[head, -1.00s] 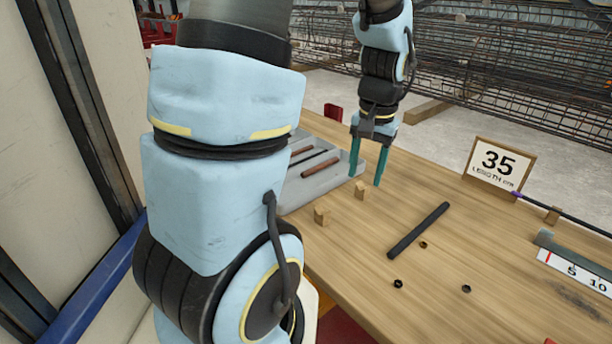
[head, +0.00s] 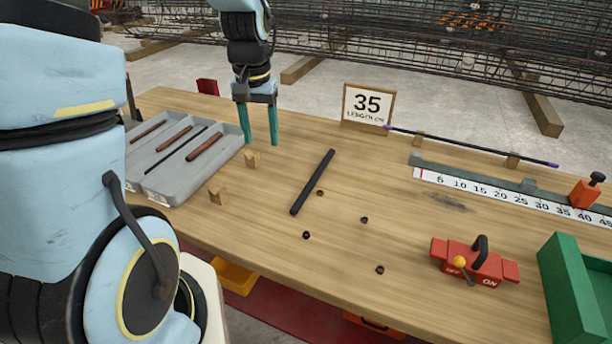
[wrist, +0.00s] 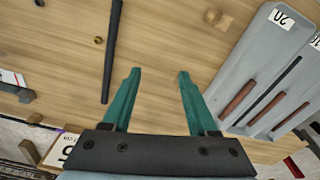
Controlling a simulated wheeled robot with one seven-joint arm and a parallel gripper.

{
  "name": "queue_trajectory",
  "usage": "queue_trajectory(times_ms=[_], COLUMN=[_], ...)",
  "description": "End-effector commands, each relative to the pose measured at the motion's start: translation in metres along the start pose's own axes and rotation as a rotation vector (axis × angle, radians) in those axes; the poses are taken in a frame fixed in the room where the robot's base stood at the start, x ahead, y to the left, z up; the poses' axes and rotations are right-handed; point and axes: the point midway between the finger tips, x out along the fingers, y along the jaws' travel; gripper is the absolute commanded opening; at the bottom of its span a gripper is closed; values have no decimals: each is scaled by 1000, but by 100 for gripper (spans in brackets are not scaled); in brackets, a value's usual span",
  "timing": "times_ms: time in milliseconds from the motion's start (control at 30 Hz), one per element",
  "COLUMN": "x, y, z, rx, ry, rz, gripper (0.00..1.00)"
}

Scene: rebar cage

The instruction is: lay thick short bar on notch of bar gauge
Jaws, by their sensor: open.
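A grey tray (head: 178,186) at the left holds several bars in its compartments. The thickest-looking short one is a rusty brown bar (head: 205,146) on its right side; it also shows in the wrist view (wrist: 291,117). A long ruler-like gauge (head: 480,187) with a white scale lies at the right; I cannot make out a notch on it. My gripper (head: 261,140) is open and empty, pointing down at the table to the right of the tray. In the wrist view its teal fingers (wrist: 159,72) are apart with bare wood between them.
A black bar (head: 313,181) lies mid-table near several small dark rings. Two wooden blocks (head: 252,159) (head: 217,194) stand beside the tray. A "35" sign (head: 367,106), a purple-ended rod (head: 470,145), a red switch box (head: 474,263) and a green bin (head: 572,285) stand further right.

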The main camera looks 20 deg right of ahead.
Motion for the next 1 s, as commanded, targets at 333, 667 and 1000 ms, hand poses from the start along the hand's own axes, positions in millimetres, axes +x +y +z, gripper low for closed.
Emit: queue_trajectory(times_ms=[333, 667, 1000], x=[25, 71, 96], y=[121, 122, 124], z=[-44, -42, -43], rx=[244, 245, 245], ry=[-54, -57, -57], rz=[10, 10, 10], gripper=[59, 59, 59])
